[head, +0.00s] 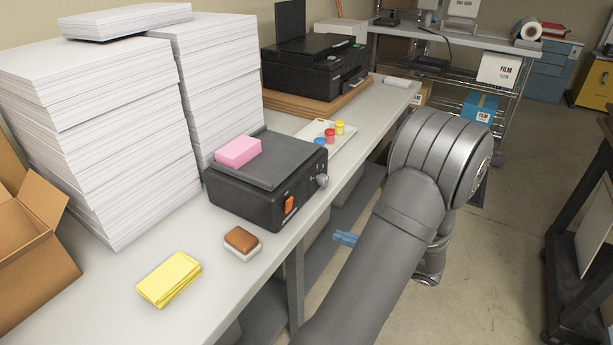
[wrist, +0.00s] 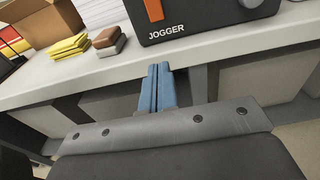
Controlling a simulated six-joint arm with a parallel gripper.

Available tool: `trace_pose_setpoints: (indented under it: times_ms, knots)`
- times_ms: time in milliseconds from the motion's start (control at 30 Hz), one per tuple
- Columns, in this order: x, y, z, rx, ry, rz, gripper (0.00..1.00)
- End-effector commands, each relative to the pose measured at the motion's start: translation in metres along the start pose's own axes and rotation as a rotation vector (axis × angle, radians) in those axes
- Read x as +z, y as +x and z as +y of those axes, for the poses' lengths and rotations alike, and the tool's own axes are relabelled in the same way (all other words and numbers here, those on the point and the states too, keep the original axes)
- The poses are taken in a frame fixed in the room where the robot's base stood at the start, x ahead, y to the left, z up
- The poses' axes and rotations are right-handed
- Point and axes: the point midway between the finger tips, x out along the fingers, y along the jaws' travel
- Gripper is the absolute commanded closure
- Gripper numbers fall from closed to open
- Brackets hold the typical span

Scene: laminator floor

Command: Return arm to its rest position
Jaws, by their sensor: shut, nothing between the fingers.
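My arm is folded in front of the bench, its big grey links filling the middle right of the head view. My gripper (head: 345,238) has blue fingers and points at the bench's front side, in the aisle just off the edge. In the wrist view my gripper (wrist: 158,88) is shut and empty, its two blue fingers side by side. The black jogger (head: 268,180) stands on the bench with a pink pad (head: 238,151) on top. Its front with an orange switch also shows in the wrist view (wrist: 200,20).
The bench (head: 215,285) holds a yellow cloth stack (head: 169,278), a brown-and-white block (head: 242,243), tall paper stacks (head: 100,130) and a black printer (head: 315,68). A cardboard box (head: 35,240) is at the left. A dark cart (head: 580,230) stands at the right. Floor between is clear.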

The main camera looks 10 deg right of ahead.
Motion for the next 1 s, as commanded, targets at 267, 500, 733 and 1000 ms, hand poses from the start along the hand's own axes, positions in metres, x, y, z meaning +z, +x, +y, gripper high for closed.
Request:
trace_pose_setpoints:
  times_ms: [267, 500, 733, 1000]
  knots:
    - [0.01, 0.042, 0.001, 0.005, -0.001, 0.0, 1.0]
    - [0.02, 0.082, 0.001, 0.006, -0.001, 0.0, 1.0]
    - [0.041, 0.079, 0.001, 0.002, -0.008, 0.071, 1.0]
    - [0.043, 0.039, 0.0, -0.001, -0.005, 0.075, 1.0]
